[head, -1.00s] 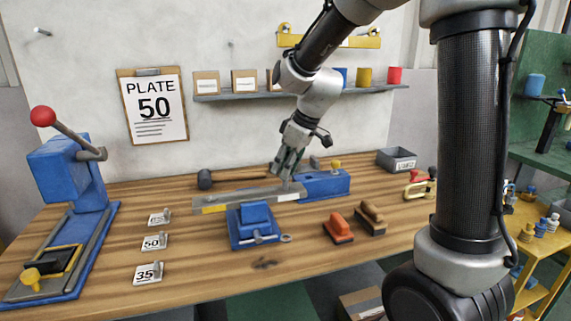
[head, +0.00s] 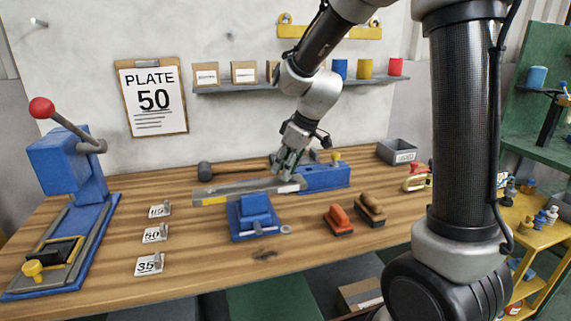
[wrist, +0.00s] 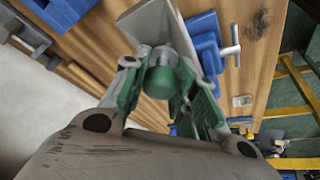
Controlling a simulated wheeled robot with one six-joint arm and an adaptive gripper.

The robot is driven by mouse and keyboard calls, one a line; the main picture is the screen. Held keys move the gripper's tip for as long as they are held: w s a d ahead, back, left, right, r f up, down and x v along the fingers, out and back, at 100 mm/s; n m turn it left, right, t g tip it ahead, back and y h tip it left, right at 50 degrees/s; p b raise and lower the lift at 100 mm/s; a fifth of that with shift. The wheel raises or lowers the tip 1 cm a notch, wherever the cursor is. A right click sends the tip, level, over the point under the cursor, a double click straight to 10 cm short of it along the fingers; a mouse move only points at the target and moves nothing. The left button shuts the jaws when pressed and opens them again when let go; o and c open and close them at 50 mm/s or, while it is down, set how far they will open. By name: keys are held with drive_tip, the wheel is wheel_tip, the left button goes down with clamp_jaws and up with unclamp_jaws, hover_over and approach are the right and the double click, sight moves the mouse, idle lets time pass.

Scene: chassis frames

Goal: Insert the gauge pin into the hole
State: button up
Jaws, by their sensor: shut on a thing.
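My gripper (head: 284,174) is at the right part of a long grey metal bar (head: 228,193), low over its top. The bar also shows beyond the pin in the wrist view (wrist: 150,22). The fingers hide the pin in the head view. I cannot see the hole, nor tell whether the pin touches the bar or is in it.
A blue vise (head: 254,216) stands in front of the bar and a blue block (head: 326,179) at its right. Numbered cards (head: 155,234) with small grey pieces lie left. Orange (head: 338,220) and brown (head: 371,209) brushes lie right. A blue press (head: 75,185) stands far left.

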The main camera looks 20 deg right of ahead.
drive_tip(key=shift+f, duration=0.3)
drive_tip(key=o, duration=1.2)
drive_tip(key=shift+c, duration=0.2)
drive_tip(key=v, duration=1.2)
